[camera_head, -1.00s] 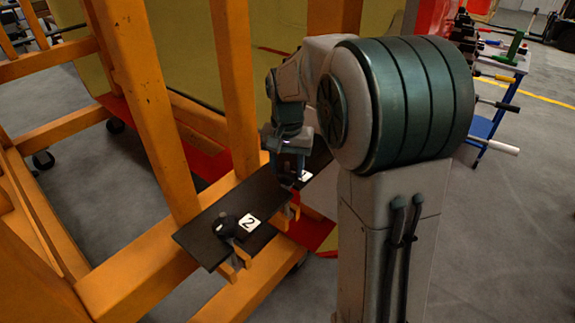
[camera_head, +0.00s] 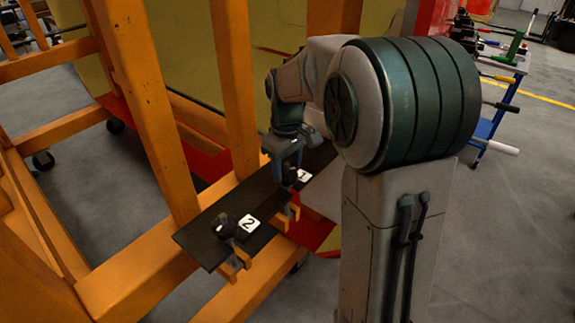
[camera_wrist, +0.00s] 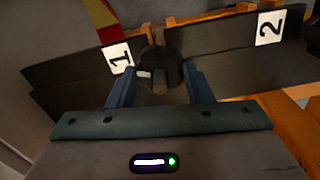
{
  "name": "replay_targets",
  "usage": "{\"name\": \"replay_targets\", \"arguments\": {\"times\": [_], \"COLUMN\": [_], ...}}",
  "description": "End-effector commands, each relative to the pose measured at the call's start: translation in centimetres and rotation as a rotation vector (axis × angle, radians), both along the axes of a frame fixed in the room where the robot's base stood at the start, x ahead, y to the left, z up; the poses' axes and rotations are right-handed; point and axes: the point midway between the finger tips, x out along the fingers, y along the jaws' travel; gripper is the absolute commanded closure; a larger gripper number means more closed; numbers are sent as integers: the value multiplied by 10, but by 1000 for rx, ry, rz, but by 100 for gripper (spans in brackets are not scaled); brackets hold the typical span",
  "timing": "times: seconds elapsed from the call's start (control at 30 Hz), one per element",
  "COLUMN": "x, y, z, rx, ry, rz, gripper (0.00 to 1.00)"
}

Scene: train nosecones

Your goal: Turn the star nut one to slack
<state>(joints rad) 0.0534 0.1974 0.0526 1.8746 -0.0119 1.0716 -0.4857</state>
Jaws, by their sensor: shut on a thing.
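The star nut one is a dark knob (camera_wrist: 160,72) beside the white "1" label (camera_wrist: 118,58) on the black plate (camera_wrist: 215,58). My gripper (camera_wrist: 160,85) is around it in the wrist view, with one blue finger on each side, shut on the knob. In the head view my gripper (camera_head: 288,172) is down at the plate's far end, beside the "1" label (camera_head: 304,176), and hides the nut there. A second dark star nut (camera_head: 226,227) sits near the "2" label (camera_head: 249,223) at the plate's near end.
The black plate (camera_head: 205,252) lies on an orange frame, whose upright posts (camera_head: 150,115) stand close by on the left. A yellow panel (camera_head: 180,50) is behind. A table with tools (camera_head: 500,60) stands far right. Grey floor (camera_head: 500,230) is free at right.

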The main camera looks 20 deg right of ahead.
Motion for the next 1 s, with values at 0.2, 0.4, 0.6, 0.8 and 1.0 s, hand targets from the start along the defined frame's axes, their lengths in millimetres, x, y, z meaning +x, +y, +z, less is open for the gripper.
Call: {"name": "replay_targets", "arguments": {"times": [0.2,0.4,0.6,0.8,1.0], "x": [3,3,3,3,3], "y": [0,0,0,0,0], "z": [4,4,4,4,4], "rx": [-1,-2,-1,-2,-1], "ry": [-13,-13,-13,-14,-13], "rz": [172,287,353,377,380], "gripper": [77,77,77,77,77]}}
